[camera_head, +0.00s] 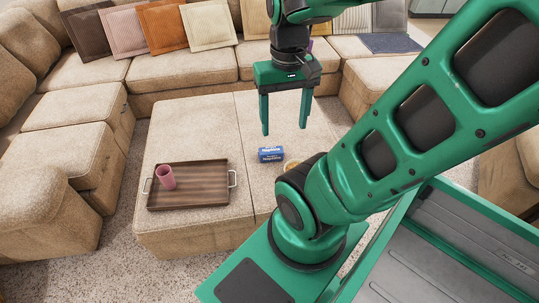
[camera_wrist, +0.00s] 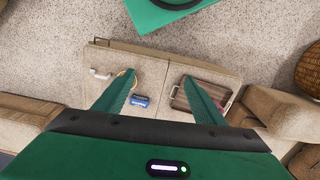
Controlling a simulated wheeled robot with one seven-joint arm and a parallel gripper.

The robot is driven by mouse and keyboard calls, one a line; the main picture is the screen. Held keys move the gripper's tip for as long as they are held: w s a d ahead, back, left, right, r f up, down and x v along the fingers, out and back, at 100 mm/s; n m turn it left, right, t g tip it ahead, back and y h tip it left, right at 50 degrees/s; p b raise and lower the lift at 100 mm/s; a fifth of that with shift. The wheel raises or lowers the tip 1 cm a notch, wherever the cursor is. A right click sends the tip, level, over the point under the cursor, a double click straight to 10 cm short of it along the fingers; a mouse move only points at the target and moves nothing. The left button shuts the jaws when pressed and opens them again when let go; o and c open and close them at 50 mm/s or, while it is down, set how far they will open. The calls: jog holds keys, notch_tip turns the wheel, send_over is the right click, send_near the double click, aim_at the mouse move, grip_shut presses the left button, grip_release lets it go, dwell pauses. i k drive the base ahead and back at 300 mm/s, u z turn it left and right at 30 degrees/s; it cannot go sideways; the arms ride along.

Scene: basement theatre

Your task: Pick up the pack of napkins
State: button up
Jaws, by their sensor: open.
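The pack of napkins (camera_head: 271,154) is a small blue box with a white and yellow label. It lies on the right half of the beige ottoman (camera_head: 196,128). It also shows in the wrist view (camera_wrist: 139,100), beside the inner edge of the left finger. My gripper (camera_head: 284,132) is open and empty. In the head view its fingers point down and appear above and behind the pack, apart from it. In the wrist view the two fingers (camera_wrist: 160,98) spread wide over the ottoman.
A dark wooden tray (camera_head: 215,196) with metal handles holds a pink cup (camera_head: 165,178) on the ottoman's left half. A yellowish round item (camera_head: 291,166) sits just right of the pack, partly hidden by my arm. A beige sectional sofa (camera_head: 187,70) with cushions surrounds the ottoman.

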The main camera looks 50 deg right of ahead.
aim_at(271, 154)
jog(key=k, duration=1.05)
jog(key=z, duration=0.7)
jog(key=i, duration=1.15)
jog(key=z, duration=0.1)
